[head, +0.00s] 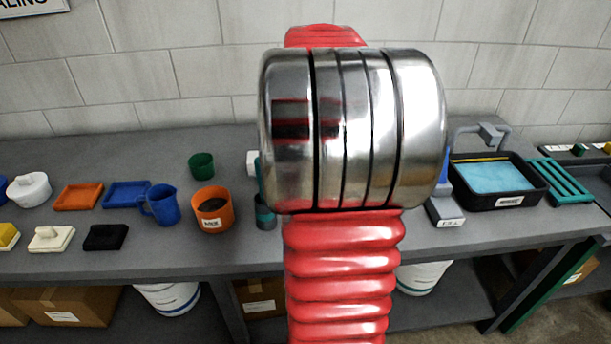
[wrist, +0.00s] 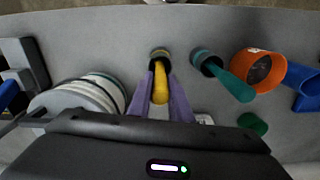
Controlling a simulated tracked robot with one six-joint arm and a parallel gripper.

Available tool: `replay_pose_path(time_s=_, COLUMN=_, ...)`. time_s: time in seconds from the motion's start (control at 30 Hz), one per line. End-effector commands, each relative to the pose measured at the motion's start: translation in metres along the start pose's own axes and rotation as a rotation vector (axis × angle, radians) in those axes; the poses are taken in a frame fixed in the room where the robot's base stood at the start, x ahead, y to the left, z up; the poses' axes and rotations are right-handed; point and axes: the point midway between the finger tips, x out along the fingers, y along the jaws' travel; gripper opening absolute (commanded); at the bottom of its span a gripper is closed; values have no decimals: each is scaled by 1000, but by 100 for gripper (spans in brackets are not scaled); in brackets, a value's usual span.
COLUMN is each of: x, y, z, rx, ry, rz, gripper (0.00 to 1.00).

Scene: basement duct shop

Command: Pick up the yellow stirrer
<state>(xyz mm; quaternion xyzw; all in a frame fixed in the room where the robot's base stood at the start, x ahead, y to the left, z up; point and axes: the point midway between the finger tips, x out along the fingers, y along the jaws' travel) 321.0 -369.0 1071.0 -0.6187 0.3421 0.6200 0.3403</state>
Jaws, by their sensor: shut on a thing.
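The yellow stirrer (wrist: 160,84) shows in the wrist view, between the two purple fingers of my gripper (wrist: 160,68). My gripper is shut on it. The stirrer's far end meets a small dark round holder (wrist: 159,53); I cannot tell whether it is still inside it. In the head view my arm hides the stirrer and my gripper.
An orange cup (head: 213,211), a blue mug (head: 161,204) and a green cup (head: 202,165) stand nearby. A black tray (head: 503,200) holds blue material.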

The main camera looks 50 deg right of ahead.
Motion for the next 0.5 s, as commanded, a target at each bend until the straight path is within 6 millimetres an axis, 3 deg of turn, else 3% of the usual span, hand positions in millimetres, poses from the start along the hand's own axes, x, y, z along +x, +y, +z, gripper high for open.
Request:
replay_pose_path(time_s=0.27, x=-30, y=0, z=-1, rx=0, ry=4, rz=-1, gripper=0)
replay_pose_path(time_s=0.5, x=-83, y=0, z=-1, rx=0, ry=6, rz=-1, gripper=0)
